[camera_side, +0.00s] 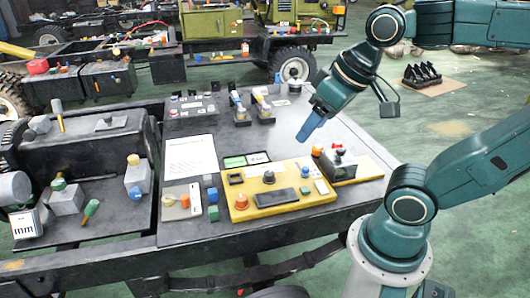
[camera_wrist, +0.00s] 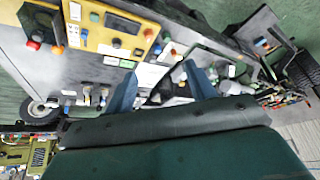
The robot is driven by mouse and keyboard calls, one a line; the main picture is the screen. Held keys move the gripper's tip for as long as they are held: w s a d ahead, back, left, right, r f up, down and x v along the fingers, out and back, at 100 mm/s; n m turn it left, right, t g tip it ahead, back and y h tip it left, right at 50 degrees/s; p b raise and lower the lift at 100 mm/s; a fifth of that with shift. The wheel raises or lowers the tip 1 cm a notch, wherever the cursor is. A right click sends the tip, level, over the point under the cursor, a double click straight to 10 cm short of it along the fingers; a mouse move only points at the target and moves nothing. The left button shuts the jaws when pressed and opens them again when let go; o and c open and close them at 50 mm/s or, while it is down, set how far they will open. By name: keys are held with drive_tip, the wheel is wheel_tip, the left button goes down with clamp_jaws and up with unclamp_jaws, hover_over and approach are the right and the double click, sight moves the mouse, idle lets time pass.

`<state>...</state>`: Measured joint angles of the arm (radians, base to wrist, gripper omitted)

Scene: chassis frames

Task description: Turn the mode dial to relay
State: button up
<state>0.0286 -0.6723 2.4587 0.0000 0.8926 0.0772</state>
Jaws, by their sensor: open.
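I cannot read any labels, so I cannot tell which knob is the mode dial. My gripper (camera_side: 308,133) hangs above the panel's far side, apart from it. In the wrist view my gripper's fingers (camera_wrist: 161,88) are spread and empty.
A box with red and black knobs (camera_side: 340,167) sits right of the panel. A white sheet (camera_side: 190,156) and a small display (camera_side: 246,160) lie behind. Upright levers (camera_side: 240,108) stand at the back. Blocks and tools crowd the left side. The table's front strip is clear.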

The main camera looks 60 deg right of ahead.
drive_tip(key=w+d+f+m+g, duration=0.1)
drive_tip(key=w+d+m, duration=0.1)
drive_tip(key=w+m, duration=0.15)
drive_tip(key=w+d+m+g, duration=0.1)
drive_tip(key=w+d+m, duration=0.1)
drive_tip(key=w, duration=0.3)
drive_tip(key=m+g, duration=0.3)
drive_tip(key=m, duration=1.1)
hover_over(269, 173)
wheel_tip(269, 173, down, 20)
drive_tip(key=shift+r, duration=0.2)
drive_tip(key=shift+f, duration=0.15)
wheel_tip(269, 173, down, 14)
drive_tip(key=shift+r, duration=0.25)
drive_tip(key=c, duration=1)
drive_tip(key=shift+o, duration=0.2)
